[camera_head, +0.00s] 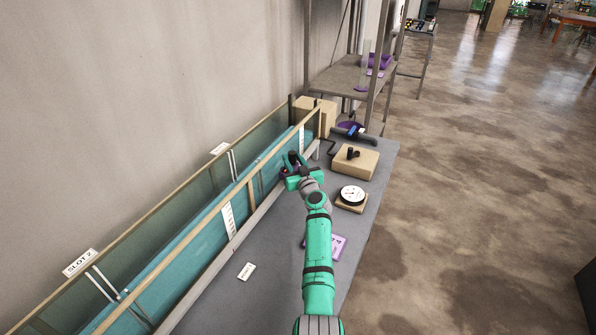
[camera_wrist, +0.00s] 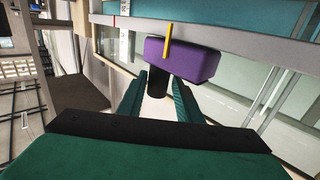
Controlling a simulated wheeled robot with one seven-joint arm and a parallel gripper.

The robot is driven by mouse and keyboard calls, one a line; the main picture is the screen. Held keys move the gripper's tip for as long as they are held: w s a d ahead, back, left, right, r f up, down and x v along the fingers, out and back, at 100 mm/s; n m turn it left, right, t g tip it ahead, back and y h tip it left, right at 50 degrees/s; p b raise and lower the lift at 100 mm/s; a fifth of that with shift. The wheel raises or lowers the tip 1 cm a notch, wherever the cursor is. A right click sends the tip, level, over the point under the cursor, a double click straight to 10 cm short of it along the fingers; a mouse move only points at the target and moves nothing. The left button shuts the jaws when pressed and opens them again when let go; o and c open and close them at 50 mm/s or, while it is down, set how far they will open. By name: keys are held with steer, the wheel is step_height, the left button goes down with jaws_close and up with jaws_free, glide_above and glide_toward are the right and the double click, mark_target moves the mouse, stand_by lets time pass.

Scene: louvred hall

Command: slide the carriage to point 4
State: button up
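The carriage is a purple block (camera_wrist: 190,58) with a yellow pointer (camera_wrist: 168,46) and a black handle (camera_wrist: 157,82), in the wrist view. It sits against a pale rail (camera_wrist: 235,40). In the head view the rail (camera_head: 238,238) runs along the bench; the carriage (camera_head: 285,171) is mostly hidden at its far part, by my gripper (camera_head: 298,165). In the wrist view my gripper (camera_wrist: 158,92) is open, its teal fingers on either side of the handle, with a gap seen at each side. White labels (camera_head: 228,221) mark the rail; their numbers are unreadable.
A white card (camera_head: 246,271) lies on the grey bench (camera_head: 265,295). A glass-sided teal trough (camera_head: 178,262) runs behind the rail.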

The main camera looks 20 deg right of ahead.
steer(key=s, duration=0.9)
steer(key=shift+a, duration=0.1)
